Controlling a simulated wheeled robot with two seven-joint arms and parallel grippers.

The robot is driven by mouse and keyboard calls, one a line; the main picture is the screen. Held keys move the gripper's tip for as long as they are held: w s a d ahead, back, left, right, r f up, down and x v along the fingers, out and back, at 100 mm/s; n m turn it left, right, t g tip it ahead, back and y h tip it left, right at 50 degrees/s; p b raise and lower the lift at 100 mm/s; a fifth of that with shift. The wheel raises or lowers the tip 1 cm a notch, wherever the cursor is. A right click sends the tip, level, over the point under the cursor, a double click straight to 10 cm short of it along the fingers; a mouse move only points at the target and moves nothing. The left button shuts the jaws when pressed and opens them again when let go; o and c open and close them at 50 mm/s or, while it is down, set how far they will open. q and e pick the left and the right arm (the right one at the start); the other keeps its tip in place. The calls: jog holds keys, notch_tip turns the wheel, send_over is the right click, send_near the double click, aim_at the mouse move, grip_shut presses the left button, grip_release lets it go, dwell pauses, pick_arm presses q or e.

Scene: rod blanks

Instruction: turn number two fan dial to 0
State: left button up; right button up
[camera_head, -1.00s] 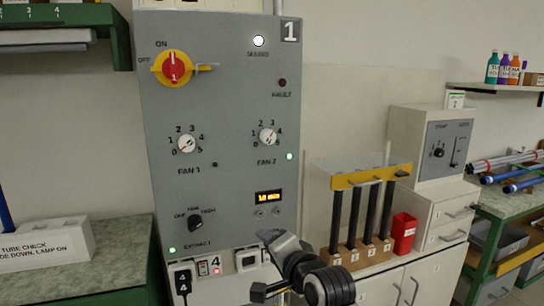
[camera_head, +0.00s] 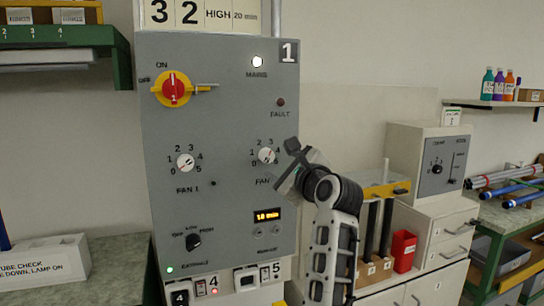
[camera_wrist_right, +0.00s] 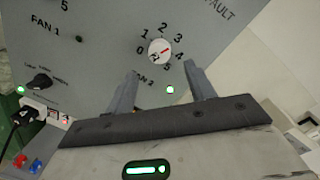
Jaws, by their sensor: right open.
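The fan 2 dial (camera_head: 266,155) is a small white knob on the upright grey panel (camera_head: 220,110), right of the fan 1 dial (camera_head: 185,162). In the right wrist view the fan 2 dial (camera_wrist_right: 159,51) has a red pointer mark aimed between 3 and 4; its 0 is on the left. My right gripper (camera_head: 284,166) is open, just right of and below the dial in the head view, partly covering the FAN 2 label. In the wrist view its fingers (camera_wrist_right: 161,82) are spread below the dial, with nothing between them. My left gripper is out of view.
A red-and-yellow main switch (camera_head: 172,89) and a black extract knob (camera_head: 193,241) are on the panel. A lit display (camera_head: 267,215) sits below the fan 2 dial. A green lamp (camera_wrist_right: 170,89) glows near it. A rack with dark tubes and a red bin (camera_head: 403,250) stand right.

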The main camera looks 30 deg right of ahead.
aim_at(269, 158)
jog(key=w, duration=0.4)
jog(key=w+d+p, duration=0.1)
jog(key=w, duration=0.1)
jog(key=shift+w, duration=0.1)
jog(key=shift+c, duration=0.2)
jog(key=c, duration=0.9)
